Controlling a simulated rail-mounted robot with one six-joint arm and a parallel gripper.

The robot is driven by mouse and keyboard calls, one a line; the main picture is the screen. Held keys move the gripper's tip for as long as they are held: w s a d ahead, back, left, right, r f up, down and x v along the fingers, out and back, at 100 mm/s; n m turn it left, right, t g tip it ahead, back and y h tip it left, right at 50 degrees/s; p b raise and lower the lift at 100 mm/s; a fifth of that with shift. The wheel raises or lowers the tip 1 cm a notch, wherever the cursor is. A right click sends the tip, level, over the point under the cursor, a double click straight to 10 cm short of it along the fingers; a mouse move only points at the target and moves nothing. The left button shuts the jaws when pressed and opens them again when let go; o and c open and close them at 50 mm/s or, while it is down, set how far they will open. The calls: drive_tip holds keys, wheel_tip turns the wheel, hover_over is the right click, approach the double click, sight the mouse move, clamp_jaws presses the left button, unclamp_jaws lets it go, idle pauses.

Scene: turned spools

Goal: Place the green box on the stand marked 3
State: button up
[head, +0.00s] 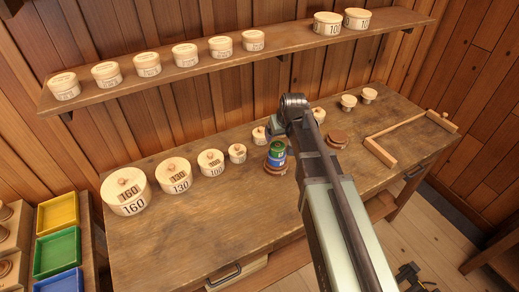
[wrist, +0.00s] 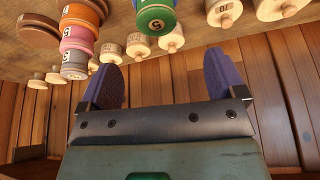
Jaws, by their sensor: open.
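A green round box (head: 277,148) tops a stack on the bench, above a blue one (head: 277,159) and a brown base (head: 275,169). In the wrist view, which is upside down, the green box (wrist: 155,18) shows a pale numeral like 5. Another stack there has a brown base (wrist: 95,6), then orange (wrist: 75,30), pink and grey boxes; my arm seems to hide it in the head view. A brown round stand (head: 337,138) is right of my arm.
Pale lidded round boxes, such as the 160 one (head: 127,192), line the bench's back. A shelf (head: 200,68) above holds more. A wooden bracket (head: 385,155) lies right. Coloured trays (head: 57,252) stand left. The bench front (head: 200,235) is clear.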

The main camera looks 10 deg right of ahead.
sight(278, 145)
drive_tip(key=b+x, duration=0.4)
drive_tip(key=x, duration=0.1)
drive_tip(key=shift+s+d+f+b, duration=0.15)
drive_tip(key=shift+d+f+b, duration=0.05)
drive_tip(key=shift+b, duration=0.2)
drive_tip(key=shift+w+f+b, duration=0.2)
drive_tip(key=shift+f+b, duration=0.1)
drive_tip(key=shift+f, duration=0.05)
drive_tip(key=shift+r, duration=0.1)
drive_tip(key=b+x, duration=0.4)
drive_tip(key=x, duration=0.1)
drive_tip(key=shift+d+b, duration=0.1)
drive_tip(key=shift+b, duration=0.25)
drive_tip(key=c, duration=1.1)
wheel_tip(278, 145, up, 20)
drive_tip(key=p, duration=2)
drive_tip(key=shift+r, duration=0.1)
